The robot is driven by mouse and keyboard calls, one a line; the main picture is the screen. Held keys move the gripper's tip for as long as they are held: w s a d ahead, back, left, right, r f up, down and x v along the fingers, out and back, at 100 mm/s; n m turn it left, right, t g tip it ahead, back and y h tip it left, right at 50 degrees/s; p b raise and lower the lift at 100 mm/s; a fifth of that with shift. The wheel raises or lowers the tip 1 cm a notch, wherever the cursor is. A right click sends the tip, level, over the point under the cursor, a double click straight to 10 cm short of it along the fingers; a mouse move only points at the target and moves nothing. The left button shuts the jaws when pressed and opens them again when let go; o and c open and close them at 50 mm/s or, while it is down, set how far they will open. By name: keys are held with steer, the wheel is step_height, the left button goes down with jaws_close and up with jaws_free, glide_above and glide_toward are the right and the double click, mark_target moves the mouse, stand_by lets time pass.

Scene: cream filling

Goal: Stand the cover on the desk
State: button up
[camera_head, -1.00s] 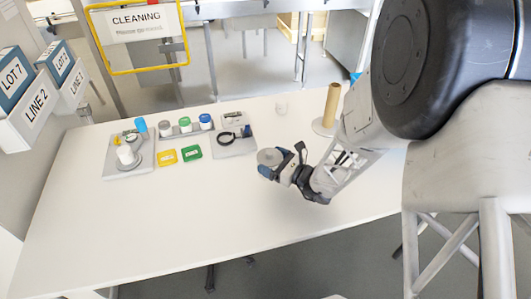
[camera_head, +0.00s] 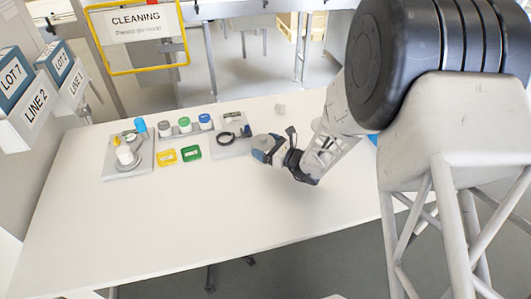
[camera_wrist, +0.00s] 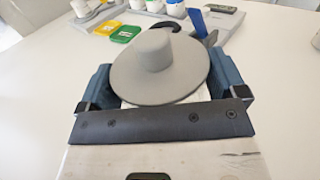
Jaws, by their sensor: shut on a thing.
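The cover (camera_wrist: 158,62) is a grey round disc with a wide brim and a raised knob in its middle. In the wrist view it sits between the blue fingers of my gripper (camera_wrist: 150,85), knob up and slightly tilted. In the head view my gripper (camera_head: 264,150) holds the small grey cover (camera_head: 266,142) above the white desk (camera_head: 220,220), to the right of the trays. The gripper is shut on the cover. The gap between cover and desk is hard to judge.
A left tray (camera_head: 112,172) holds a white container (camera_head: 125,155). Several lidded jars (camera_head: 185,125) stand behind yellow (camera_head: 165,156) and green (camera_head: 191,152) small trays. A black ring (camera_head: 226,139) lies on another tray. The desk's front and left are clear.

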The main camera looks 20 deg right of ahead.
steer(key=shift+f, duration=1.65)
steer(key=shift+f, duration=0.1)
steer(key=o, duration=0.7)
steer(key=shift+c, duration=0.2)
steer(key=shift+s+d, duration=0.5)
steer(key=shift+s, duration=0.05)
steer(key=shift+v, duration=5.3)
